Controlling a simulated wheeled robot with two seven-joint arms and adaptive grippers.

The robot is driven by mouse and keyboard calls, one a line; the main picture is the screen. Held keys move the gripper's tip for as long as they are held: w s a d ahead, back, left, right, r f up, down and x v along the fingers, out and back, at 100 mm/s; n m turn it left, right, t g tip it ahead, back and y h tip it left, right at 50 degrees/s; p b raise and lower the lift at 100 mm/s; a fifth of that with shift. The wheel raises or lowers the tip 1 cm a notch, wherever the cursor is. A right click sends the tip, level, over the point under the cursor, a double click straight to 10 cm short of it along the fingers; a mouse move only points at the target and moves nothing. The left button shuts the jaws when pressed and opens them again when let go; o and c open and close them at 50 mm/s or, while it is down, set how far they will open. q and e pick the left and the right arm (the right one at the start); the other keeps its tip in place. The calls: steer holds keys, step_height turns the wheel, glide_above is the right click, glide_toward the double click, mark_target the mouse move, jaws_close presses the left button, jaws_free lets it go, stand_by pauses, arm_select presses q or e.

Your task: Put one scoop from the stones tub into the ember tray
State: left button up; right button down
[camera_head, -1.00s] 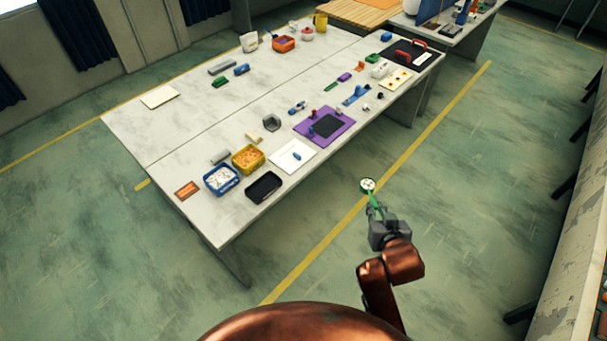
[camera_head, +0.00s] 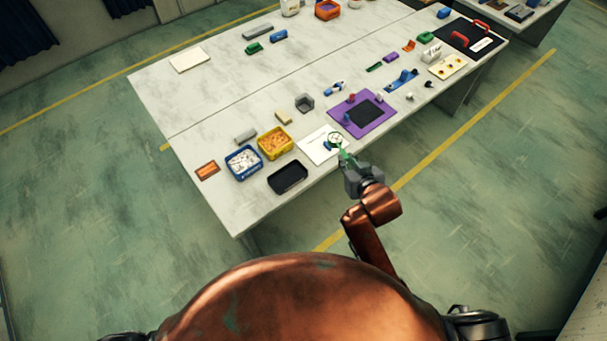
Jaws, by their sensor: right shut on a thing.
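My right gripper (camera_head: 352,168) is shut on the handle of a green scoop (camera_head: 344,156). The scoop's round bowl (camera_head: 335,139) is above the right part of a white board on the table; pale bits show in it, too small to tell clearly. The stones tub (camera_head: 230,172) is blue, holds white stones, and stands near the table's left end. The ember tray, seemingly the black shallow tray (camera_head: 288,178), lies by the front edge, left of the scoop, and looks empty. My left gripper is out of view.
A yellow tub (camera_head: 263,149) with orange pieces stands beside the blue tub. The white board (camera_head: 311,149) lies between the black tray and a purple board (camera_head: 387,122). An orange-brown plate (camera_head: 207,170) is at the far left. A grey hexagonal cup (camera_head: 304,103) stands farther back.

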steer(key=w+a+f+n+g+y+p, duration=0.1)
steer(key=w+a+f+n+y+p, duration=0.1)
steer(key=a+f+n, duration=0.3)
steer(key=w+a+f+g+y+p, duration=0.1)
steer(key=w+a+f+y+p, duration=0.2)
steer(key=a, duration=0.4)
arm_select(q)
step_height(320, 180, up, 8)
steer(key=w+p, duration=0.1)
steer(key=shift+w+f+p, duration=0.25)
steer(key=shift+p, duration=0.15)
arm_select(e)
step_height(320, 180, down, 10)
steer(key=s+d+n+y, duration=0.1)
steer(key=n, duration=0.1)
steer(key=shift+d+g+y, duration=0.15)
steer(key=shift+g+y, duration=0.15)
steer(key=shift+g, duration=0.1)
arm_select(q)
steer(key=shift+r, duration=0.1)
arm_select(e)
steer(key=shift+s, duration=0.15)
